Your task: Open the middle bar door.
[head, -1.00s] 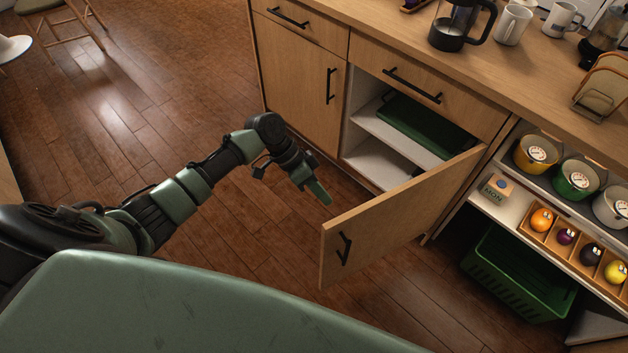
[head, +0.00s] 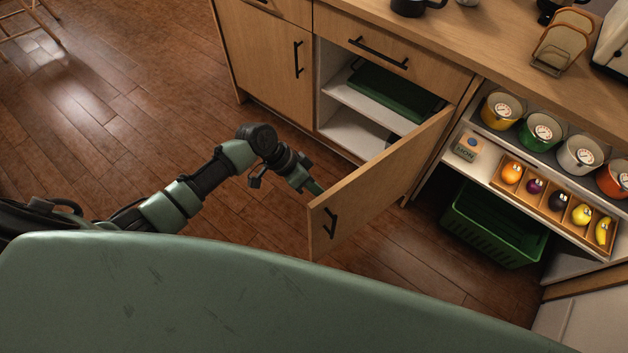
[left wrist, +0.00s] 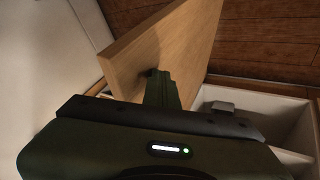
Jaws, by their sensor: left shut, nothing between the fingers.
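The middle bar door (head: 385,172) is a light wood panel with a black bar handle (head: 330,223) near its free edge. It stands swung well out from the cabinet, hinged on its right side. My left gripper (head: 314,188) is shut and empty at the door's free edge, on the inner side; its fingertips are partly hidden behind the panel. In the left wrist view the shut fingers (left wrist: 160,90) are close against the door panel (left wrist: 170,45); I cannot tell whether they touch. My right gripper is not in view.
The open cabinet shows a white shelf (head: 365,102) with a green item (head: 395,95) on it. A closed door (head: 262,65) is to its left. A green crate (head: 495,225) stands under the right shelf. Bare wood floor (head: 110,130) lies left of the cabinets.

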